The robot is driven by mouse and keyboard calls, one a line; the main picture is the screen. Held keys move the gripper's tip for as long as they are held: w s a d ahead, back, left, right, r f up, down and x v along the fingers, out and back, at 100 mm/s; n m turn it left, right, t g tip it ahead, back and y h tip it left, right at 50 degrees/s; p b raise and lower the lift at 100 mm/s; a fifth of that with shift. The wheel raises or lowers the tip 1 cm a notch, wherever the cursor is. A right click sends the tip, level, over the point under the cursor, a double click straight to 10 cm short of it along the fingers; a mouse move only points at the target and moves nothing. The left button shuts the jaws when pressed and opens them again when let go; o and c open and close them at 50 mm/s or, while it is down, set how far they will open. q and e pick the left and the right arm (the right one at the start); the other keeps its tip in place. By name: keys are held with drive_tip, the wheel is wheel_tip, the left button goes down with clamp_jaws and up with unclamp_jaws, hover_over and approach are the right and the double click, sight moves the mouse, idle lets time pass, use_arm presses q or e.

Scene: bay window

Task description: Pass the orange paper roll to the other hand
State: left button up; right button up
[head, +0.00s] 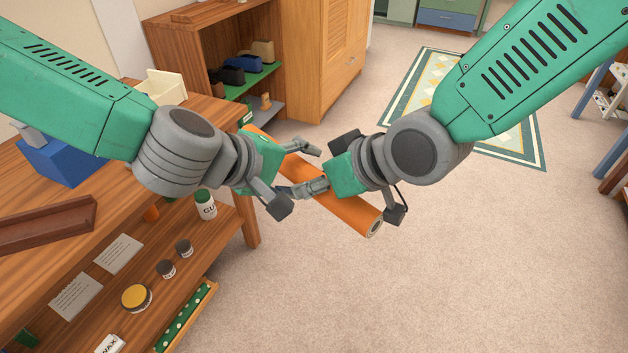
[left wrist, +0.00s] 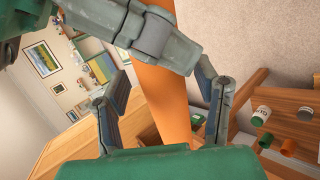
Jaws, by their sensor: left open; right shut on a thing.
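The orange paper roll (head: 350,210) is held in the air between my two arms, slanting from upper left to lower right in the head view. Its near end shows a pale hollow core. My right gripper (head: 345,200) is shut on the roll toward this near end. My left gripper (head: 298,176) is open at the roll's farther part, which its palm partly hides. In the left wrist view the roll (left wrist: 165,105) runs between the left gripper's spread fingers (left wrist: 162,112), with gaps on both sides. A right gripper finger (left wrist: 150,38) crosses the roll there.
A wooden bench (head: 120,235) with a lower shelf of jars and cards stands at left. A blue box (head: 62,160) and a brown tray (head: 45,225) are on its top. A wooden shelf unit (head: 215,50) stands behind.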

use_arm(q)
drive_tip(key=v, duration=1.1)
drive_tip(key=s+a+f+m+g+y, duration=0.2)
drive_tip(key=s+a+f, duration=0.1)
drive_tip(key=f, duration=0.7)
drive_tip(key=s+a+f+m+g+y, duration=0.1)
drive_tip(key=s+a+f+y, duration=0.15)
drive_tip(key=f, duration=0.85)
drive_tip(key=s+a+f+m+g+y, duration=0.2)
drive_tip(key=s+a+f+m, duration=0.4)
drive_tip(key=s+a+f, duration=0.6)
wheel_tip(320, 180, down, 2)
drive_tip(key=s+g, duration=0.1)
drive_tip(key=s, duration=0.1)
drive_tip(key=shift+s+a+f+m+g+y, duration=0.2)
drive_tip(key=shift+s+m+g+y, duration=0.1)
drive_tip(key=shift+m+g+y, duration=0.1)
